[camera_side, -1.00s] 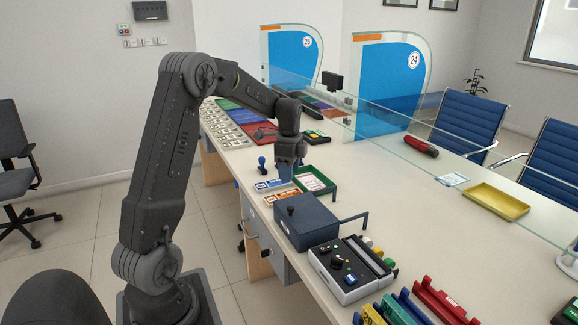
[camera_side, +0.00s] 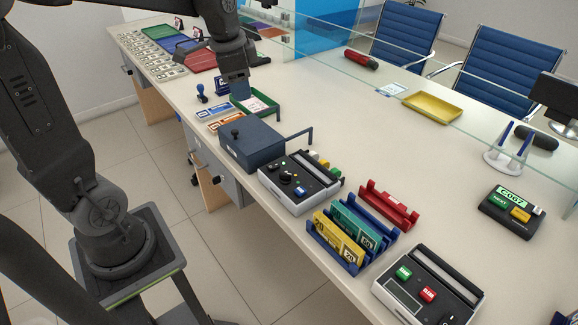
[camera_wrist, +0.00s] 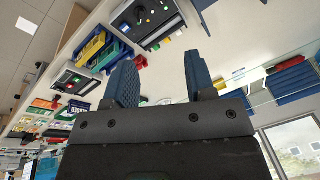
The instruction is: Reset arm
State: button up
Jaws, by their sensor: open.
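My gripper (camera_side: 239,90) hangs fingers down over the counter (camera_side: 330,110), near the left side of a green tray (camera_side: 276,107) that holds paper. Its blue fingers overlap the tray's back left corner in the side view, and I cannot tell how high above the counter they are. In the wrist view, the two fingers of my gripper (camera_wrist: 162,82) stand apart with nothing between them.
A blue stamp (camera_side: 202,96) stands left of the gripper. A dark metal box (camera_side: 251,146), a grey device with knobs (camera_side: 297,184) and coloured band racks (camera_side: 345,232) line the near edge.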

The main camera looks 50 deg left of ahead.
jog(key=s+d+n+t, duration=0.3)
jog(key=s+d+n, duration=0.2)
jog(key=s+d, duration=0.8)
jog(key=shift+s+h, duration=0.2)
jog(key=shift+h, duration=0.2)
jog(key=shift+r, duration=0.1)
